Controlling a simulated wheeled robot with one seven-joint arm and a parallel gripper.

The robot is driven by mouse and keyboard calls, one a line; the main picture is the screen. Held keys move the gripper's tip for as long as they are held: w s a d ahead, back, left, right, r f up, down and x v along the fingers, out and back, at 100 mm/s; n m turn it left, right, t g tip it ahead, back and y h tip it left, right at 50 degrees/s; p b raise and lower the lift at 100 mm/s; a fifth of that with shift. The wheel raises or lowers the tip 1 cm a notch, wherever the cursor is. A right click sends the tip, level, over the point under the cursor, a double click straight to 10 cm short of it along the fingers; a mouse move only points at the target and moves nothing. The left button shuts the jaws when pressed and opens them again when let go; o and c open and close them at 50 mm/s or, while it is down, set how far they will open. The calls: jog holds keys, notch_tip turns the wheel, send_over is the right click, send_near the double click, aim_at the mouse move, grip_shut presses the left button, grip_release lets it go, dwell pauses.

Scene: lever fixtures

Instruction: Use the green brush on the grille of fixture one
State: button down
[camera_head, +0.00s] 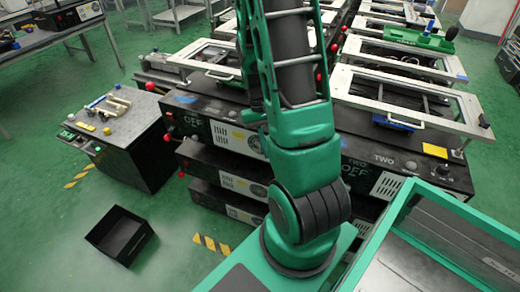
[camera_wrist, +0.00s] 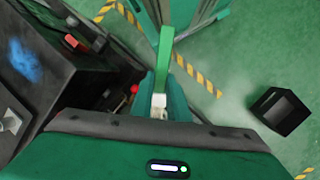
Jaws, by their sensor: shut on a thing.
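The green brush (camera_wrist: 165,55) is held in my gripper (camera_wrist: 160,100) in the wrist view. Its green bar points away from the gripper, and a pale part shows between the fingers. Fixture one, with OFF on its front, stands left of centre in the head view. Its pale slotted grille (camera_head: 229,137) is on the front face, with my arm close on its right. My gripper and the brush are not visible in the head view. I cannot make out the grille in the wrist view.
A red-knobbed lever (camera_wrist: 134,88) and a dark housing lie left in the wrist view. Fixture two (camera_head: 408,166) stands right. A black open box (camera_head: 120,235) is on the floor, and a grey-topped cart (camera_head: 115,115) stands left. Floor around the box is clear.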

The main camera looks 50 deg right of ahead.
jog(key=shift+s+d, duration=0.2)
jog(key=shift+a, duration=0.1)
jog(key=shift+s+a, duration=0.35)
jog(key=shift+a, duration=0.6)
jog(key=shift+s+a, duration=0.3)
jog(key=shift+a, duration=0.6)
jog(key=shift+s+a, duration=0.35)
jog(key=shift+a, duration=0.6)
jog(key=shift+a, duration=0.1)
jog(key=a, duration=0.1)
jog(key=s+a, duration=0.1)
jog(key=shift+a, duration=0.3)
